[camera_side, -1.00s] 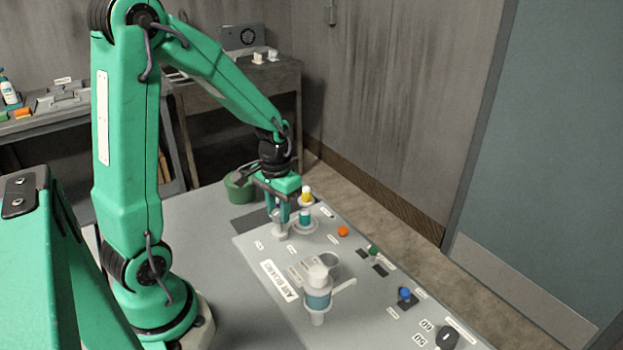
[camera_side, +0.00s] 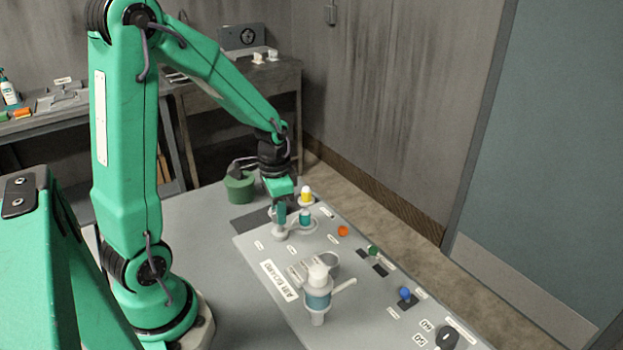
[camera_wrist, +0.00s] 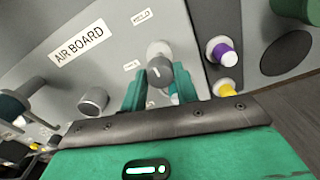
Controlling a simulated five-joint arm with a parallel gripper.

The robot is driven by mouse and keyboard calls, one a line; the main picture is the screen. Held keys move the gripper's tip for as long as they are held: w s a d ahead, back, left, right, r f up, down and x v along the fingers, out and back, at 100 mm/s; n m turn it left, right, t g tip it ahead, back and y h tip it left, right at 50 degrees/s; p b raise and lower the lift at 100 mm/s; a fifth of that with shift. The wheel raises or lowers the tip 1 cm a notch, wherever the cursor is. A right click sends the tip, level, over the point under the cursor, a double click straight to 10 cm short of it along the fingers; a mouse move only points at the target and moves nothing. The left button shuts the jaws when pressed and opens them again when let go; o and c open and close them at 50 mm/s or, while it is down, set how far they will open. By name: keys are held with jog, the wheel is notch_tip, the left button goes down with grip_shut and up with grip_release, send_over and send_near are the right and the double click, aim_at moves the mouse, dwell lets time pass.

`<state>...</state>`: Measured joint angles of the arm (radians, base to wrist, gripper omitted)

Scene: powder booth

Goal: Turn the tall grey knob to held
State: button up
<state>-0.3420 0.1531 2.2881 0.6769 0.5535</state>
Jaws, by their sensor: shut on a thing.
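The tall grey knob (camera_wrist: 160,72) stands on the grey air board (camera_wrist: 110,25), with a pale line mark on its top, in the wrist view. My gripper (camera_wrist: 159,88) is shut on it, one green finger on each side. In the side view my gripper (camera_side: 292,218) is down at the board's far left end, and its fingers mostly hide the knob. Small white labels (camera_wrist: 131,65) stand around the knob; their words are too small to read, so I cannot tell which one the mark faces.
A yellow-capped post (camera_side: 305,196) stands close behind my gripper, and a purple one (camera_wrist: 221,52) shows in the wrist view. A lower grey knob (camera_wrist: 93,100) and a teal-and-white valve with a lever (camera_side: 318,290) are nearer. A green pot (camera_side: 240,188) sits beyond the board.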

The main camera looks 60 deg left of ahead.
jog(key=shift+d, duration=0.15)
jog(key=o, duration=1)
jog(key=shift+r, duration=0.1)
jog(key=shift+s+r, duration=0.1)
jog(key=shift+r, duration=3.7)
